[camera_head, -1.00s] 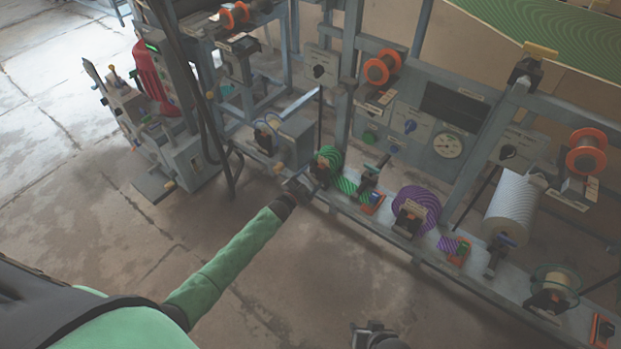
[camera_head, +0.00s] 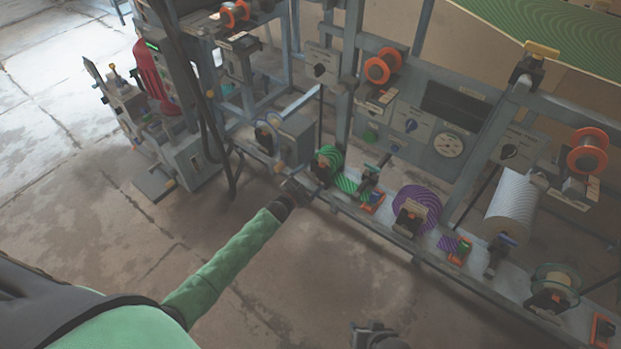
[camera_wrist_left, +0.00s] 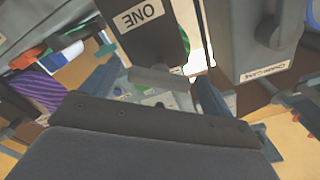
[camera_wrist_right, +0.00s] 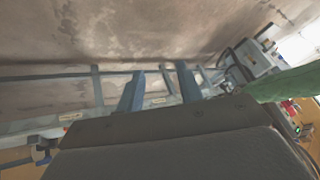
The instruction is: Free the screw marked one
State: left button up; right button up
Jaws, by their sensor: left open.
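In the left wrist view a dark block (camera_wrist_left: 148,35) carries a white label reading ONE (camera_wrist_left: 138,15), seen upside down. A short grey bar (camera_wrist_left: 160,79), seemingly the screw's handle, sticks out below the block. My left gripper (camera_wrist_left: 158,92) is open, with blue-grey fingers apart on either side of this bar. I cannot tell whether they touch it. In the head view my left gripper (camera_head: 298,186) is at the front edge of the bench, beside the dark clamp at the green roll (camera_head: 330,157). My right gripper (camera_wrist_right: 160,88) is open and empty over the floor, low in the head view.
A grey box with a knob (camera_wrist_left: 262,40) stands close to the left gripper's right side in its wrist view. A purple roll (camera_head: 418,205) and a white roll (camera_head: 511,203) sit further right along the bench (camera_head: 375,232). The floor in front is clear.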

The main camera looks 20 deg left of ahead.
pick_arm(q)
jog(key=v, duration=0.7)
pick_arm(e)
notch_tip(320, 180, down, 2)
jog(key=shift+f, duration=0.1)
jog(key=shift+r, duration=0.25)
